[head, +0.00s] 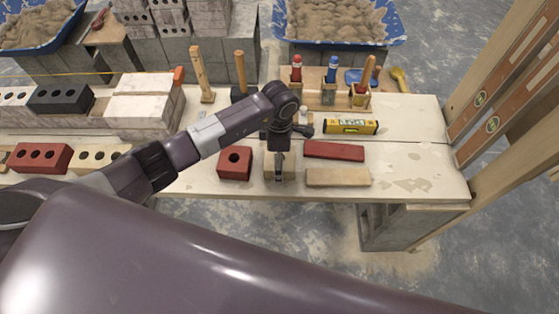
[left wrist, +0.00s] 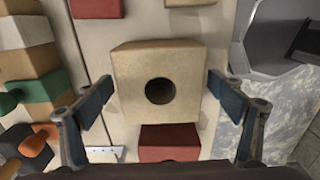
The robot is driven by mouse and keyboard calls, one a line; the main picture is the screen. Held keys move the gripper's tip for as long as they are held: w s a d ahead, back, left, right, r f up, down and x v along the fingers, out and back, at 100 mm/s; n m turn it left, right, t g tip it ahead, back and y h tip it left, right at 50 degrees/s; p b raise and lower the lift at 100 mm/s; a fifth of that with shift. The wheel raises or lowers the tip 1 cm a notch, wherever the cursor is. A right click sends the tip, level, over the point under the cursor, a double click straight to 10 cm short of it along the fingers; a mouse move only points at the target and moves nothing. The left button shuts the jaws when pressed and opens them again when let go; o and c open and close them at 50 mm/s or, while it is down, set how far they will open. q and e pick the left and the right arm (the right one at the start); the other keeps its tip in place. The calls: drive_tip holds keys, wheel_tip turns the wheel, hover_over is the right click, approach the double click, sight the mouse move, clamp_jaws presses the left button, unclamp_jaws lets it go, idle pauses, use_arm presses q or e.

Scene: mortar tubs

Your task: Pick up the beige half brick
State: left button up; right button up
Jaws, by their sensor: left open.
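The beige half brick (head: 290,168) sits near the front edge of the bench in the head view, partly hidden by my left gripper (head: 279,172). In the left wrist view the beige half brick (left wrist: 135,65) shows its top face with one round dark hole. My left gripper (left wrist: 161,84) is open above it, one finger to each side of the brick. Gaps show between the fingers and the brick, and it is not held. My right gripper is not in view.
A red half brick (head: 234,163) stands just left of the beige one. A red slab (head: 334,150) and a beige slab (head: 338,177) lie to the right. A yellow level (head: 350,126) and wooden holders with tools lie behind. The bench's right end is mostly clear.

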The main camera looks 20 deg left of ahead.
use_arm(q)
drive_tip(key=c, duration=2.1)
drive_tip(key=shift+o, duration=0.2)
drive_tip(key=shift+w+r, duration=0.1)
drive_tip(key=shift+r, duration=0.15)
